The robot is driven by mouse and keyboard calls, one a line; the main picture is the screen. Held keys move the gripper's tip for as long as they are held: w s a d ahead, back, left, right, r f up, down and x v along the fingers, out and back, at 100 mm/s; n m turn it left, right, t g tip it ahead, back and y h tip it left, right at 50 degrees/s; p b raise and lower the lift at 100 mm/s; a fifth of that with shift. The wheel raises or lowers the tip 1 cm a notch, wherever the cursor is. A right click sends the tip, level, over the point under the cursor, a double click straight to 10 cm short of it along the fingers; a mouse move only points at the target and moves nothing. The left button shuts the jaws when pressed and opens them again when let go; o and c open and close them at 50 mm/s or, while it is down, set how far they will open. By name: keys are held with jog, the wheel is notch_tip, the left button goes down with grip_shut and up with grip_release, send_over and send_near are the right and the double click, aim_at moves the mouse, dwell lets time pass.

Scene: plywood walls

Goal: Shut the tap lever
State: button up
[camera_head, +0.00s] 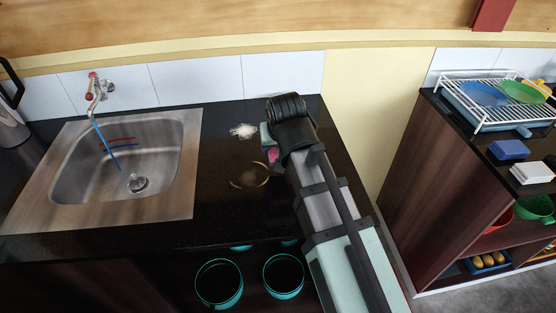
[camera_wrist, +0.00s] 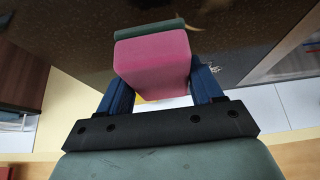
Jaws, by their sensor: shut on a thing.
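The tap (camera_head: 98,88) is on the tiled wall above the sink at the left, with red parts on it. A thin blue stream runs from its spout down into the steel sink (camera_head: 160,207). The lever's exact position is too small to tell. My gripper (camera_head: 270,148) is over the dark counter, right of the sink and well apart from the tap. It is shut on a pink sponge (camera_wrist: 152,68) with a green layer at its far end. The sponge also shows, partly hidden by my arm, in the head view (camera_head: 272,155). The tap is not in the wrist view.
White foam (camera_head: 243,130) and a brown ring stain (camera_head: 250,177) mark the counter (camera_head: 220,215). A kettle (camera_head: 10,125) stands at the far left. A dish rack (camera_head: 480,118) with plates stands on the right cabinet. Teal-rimmed pots (camera_head: 218,284) sit below the counter.

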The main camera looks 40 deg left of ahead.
jog(key=shift+f, duration=3.3)
jog(key=shift+f, duration=0.1)
jog(key=o, duration=0.9)
jog(key=shift+o, duration=0.2)
